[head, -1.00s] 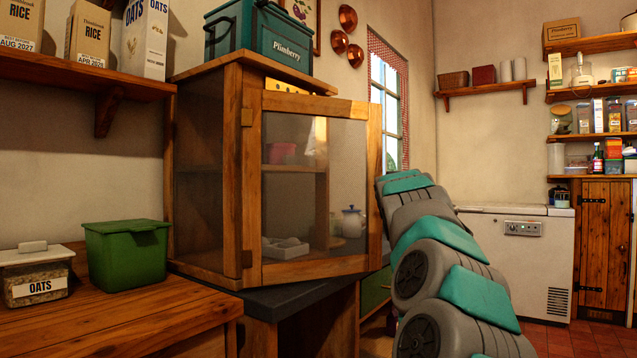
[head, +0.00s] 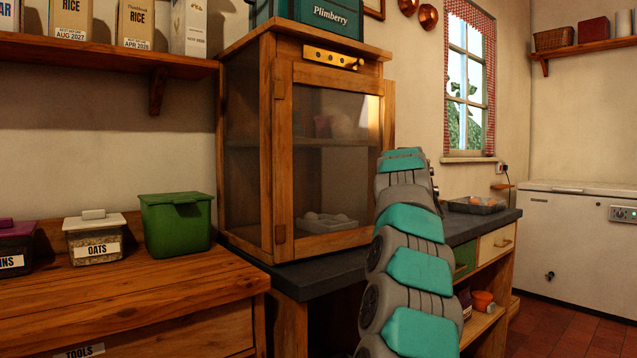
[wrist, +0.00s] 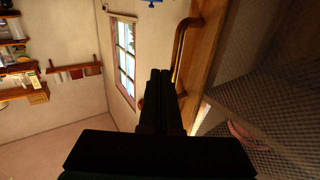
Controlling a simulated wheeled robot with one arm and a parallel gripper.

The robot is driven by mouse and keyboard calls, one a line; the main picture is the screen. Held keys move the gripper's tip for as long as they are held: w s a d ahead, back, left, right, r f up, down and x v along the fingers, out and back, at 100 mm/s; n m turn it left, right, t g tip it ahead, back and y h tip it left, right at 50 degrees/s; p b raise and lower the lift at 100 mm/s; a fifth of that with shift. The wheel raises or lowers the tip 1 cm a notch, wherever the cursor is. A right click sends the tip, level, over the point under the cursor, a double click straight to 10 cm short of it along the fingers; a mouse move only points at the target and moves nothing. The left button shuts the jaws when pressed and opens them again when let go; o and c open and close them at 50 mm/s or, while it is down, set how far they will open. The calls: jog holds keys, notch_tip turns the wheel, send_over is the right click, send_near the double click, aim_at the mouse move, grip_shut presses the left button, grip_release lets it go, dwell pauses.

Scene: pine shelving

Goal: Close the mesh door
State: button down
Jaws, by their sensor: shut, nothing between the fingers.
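The mesh door (head: 335,165) is a wooden frame with fine mesh, hinged on its left side to the front of a wooden cabinet (head: 240,150). In the head view it lies almost flush with the cabinet front. My arm hides its lower right corner, so I cannot tell if it is fully closed. In the wrist view the mesh door (wrist: 265,80) fills the right side, with a curved handle (wrist: 186,35) on its wooden edge. My gripper (wrist: 160,73) is shut and empty, close beside that edge; I cannot tell if it touches. The head view does not show its fingertips.
The cabinet stands on a dark counter (head: 335,272). A teal tin (head: 325,15) sits on top. A green tub (head: 175,225) and an oats container (head: 95,237) stand on the left wooden worktop. A grey tray (head: 476,205) lies on the counter to the right.

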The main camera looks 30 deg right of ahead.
jog(key=shift+w+r+p, duration=0.1)
jog(key=shift+w+p, duration=0.5)
jog(key=shift+w, duration=0.75)
jog(key=s+b, duration=0.5)
jog(key=s, duration=0.9)
jog(key=shift+a, duration=0.45)
